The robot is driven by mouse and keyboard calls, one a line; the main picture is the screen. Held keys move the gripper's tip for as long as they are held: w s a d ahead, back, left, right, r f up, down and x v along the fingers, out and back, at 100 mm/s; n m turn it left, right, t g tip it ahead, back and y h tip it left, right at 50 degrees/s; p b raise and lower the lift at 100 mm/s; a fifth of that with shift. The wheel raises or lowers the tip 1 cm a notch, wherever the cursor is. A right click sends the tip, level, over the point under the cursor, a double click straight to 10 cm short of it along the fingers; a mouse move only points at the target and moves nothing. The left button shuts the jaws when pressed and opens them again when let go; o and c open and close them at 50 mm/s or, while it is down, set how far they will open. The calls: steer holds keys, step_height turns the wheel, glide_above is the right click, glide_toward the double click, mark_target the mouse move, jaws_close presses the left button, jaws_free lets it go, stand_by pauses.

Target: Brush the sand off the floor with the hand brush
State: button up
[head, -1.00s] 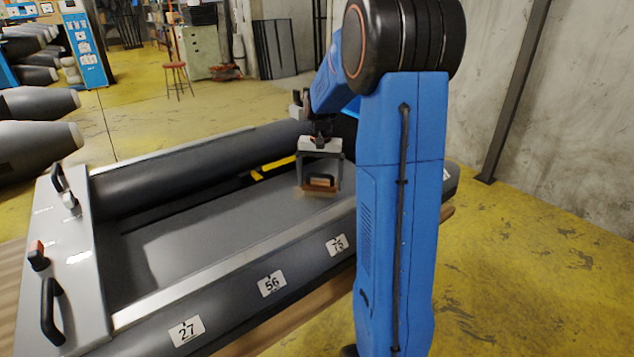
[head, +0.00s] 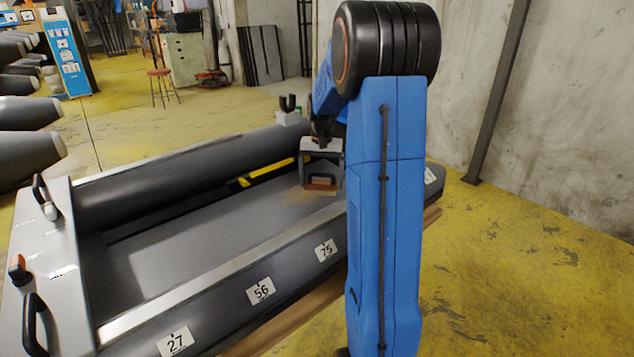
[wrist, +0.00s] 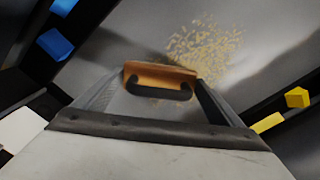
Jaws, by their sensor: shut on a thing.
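My gripper (head: 321,178) is low over the boat's grey floor (head: 215,232), towards its right end. It is shut on the hand brush (head: 322,184), which has an orange-brown block and a dark handle. In the wrist view the brush (wrist: 160,76) sits between my two fingers. A patch of tan sand (wrist: 205,48) lies scattered on the floor just beyond the brush and to its right. In the head view the sand (head: 300,197) is a faint tan smear beside the brush. I cannot tell whether the bristles touch the floor.
Dark tubes (head: 190,172) wall the boat floor, and a grey transom (head: 62,270) with handles closes the left end. A yellow item (head: 265,172) lies along the far tube. A blue block (wrist: 55,44) shows in the wrist view. The left part of the boat floor is clear.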

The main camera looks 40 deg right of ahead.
mark_target(311, 184)
steer(key=shift+d, duration=2.05)
steer(key=shift+w+r, duration=0.1)
steer(key=shift+w, duration=0.95)
steer(key=shift+s+a+f, duration=0.1)
steer(key=shift+a, duration=1.75)
steer(key=shift+s+a+f, duration=0.1)
steer(key=shift+a, duration=1.7)
steer(key=shift+a+r, duration=0.15)
steer(key=shift+a, duration=2.85)
steer(key=shift+s+a+f, duration=0.1)
steer(key=shift+a, duration=1.1)
steer(key=shift+s+a+f, duration=0.1)
steer(key=shift+a, duration=1.05)
steer(key=shift+w+a, duration=0.1)
steer(key=shift+w, duration=0.95)
steer(key=shift+w+d+r, duration=0.1)
steer(key=shift+d, duration=0.85)
steer(key=shift+w+d+r, duration=0.1)
steer(key=shift+d, duration=0.85)
steer(key=shift+d+f, duration=0.15)
steer(key=shift+d, duration=1.65)
steer(key=shift+w+d, duration=0.1)
steer(key=shift+d, duration=3.55)
